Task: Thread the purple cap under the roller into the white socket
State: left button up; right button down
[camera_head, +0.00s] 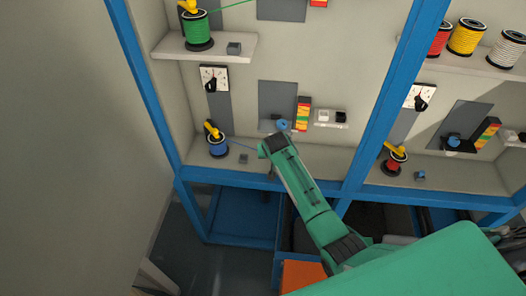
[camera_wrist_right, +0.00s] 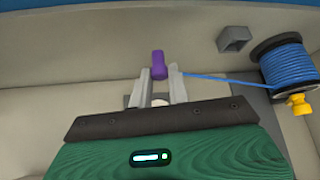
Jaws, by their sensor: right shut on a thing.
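The purple cap (camera_wrist_right: 158,63) is at the tips of my right gripper (camera_wrist_right: 160,75), which is shut on it in the right wrist view. A blue cable (camera_wrist_right: 215,79) runs from the cap to the blue spool (camera_wrist_right: 285,68). In the head view my right arm reaches into the left bay, and its gripper end (camera_head: 270,146) is just below a blue round part (camera_head: 283,125), likely the roller; the cap is not discernible there. A white socket (camera_head: 323,116) sits on a small ledge right of the roller. My left gripper is in neither view.
The blue spool (camera_head: 218,147) with a yellow handle stands left on the lower shelf, beside a small grey block (camera_head: 243,159). A colored strip (camera_head: 303,113) stands between roller and socket. Blue frame posts (camera_head: 385,100) divide the bays. A red spool (camera_head: 393,163) is in the right bay.

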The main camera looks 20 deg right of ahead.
jog(key=shift+s+d, duration=0.6)
jog(key=shift+d, duration=0.65)
jog(key=shift+s+d, duration=0.6)
jog(key=shift+d, duration=0.6)
jog(key=shift+s+d, duration=0.6)
jog(key=shift+d, duration=0.65)
